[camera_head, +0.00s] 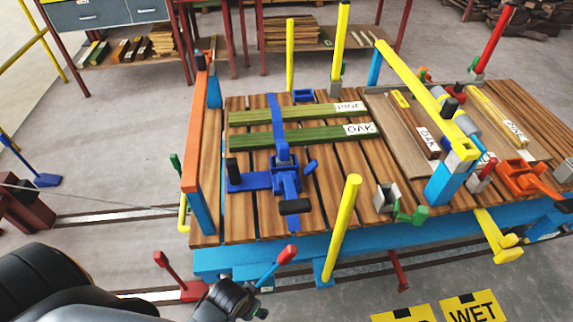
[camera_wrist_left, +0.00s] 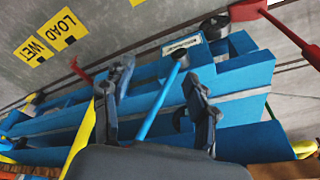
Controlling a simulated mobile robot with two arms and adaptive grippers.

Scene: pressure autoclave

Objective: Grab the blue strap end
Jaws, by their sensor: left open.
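A blue strap (camera_head: 277,125) lies across two green boards on the slatted wooden cart deck. It meets a blue buckle (camera_head: 285,178) with black grips, and a short blue piece continues below the buckle to the deck's near edge. I cannot tell which piece is the loose strap end. My left gripper (camera_head: 236,298) is low in front of the cart, below and left of the buckle, and apart from the strap. In the left wrist view its two dark fingers (camera_wrist_left: 157,103) are open, with a blue rod visible between them. My right gripper is not in view.
A red-tipped blue lever (camera_head: 270,272) stands just right of my left gripper. A yellow post (camera_head: 342,230) rises at the cart's near side, and an orange-topped frame (camera_head: 190,130) at its left end. A red pedal-like lever (camera_head: 175,275) is nearby. Floor left of the cart is mostly clear.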

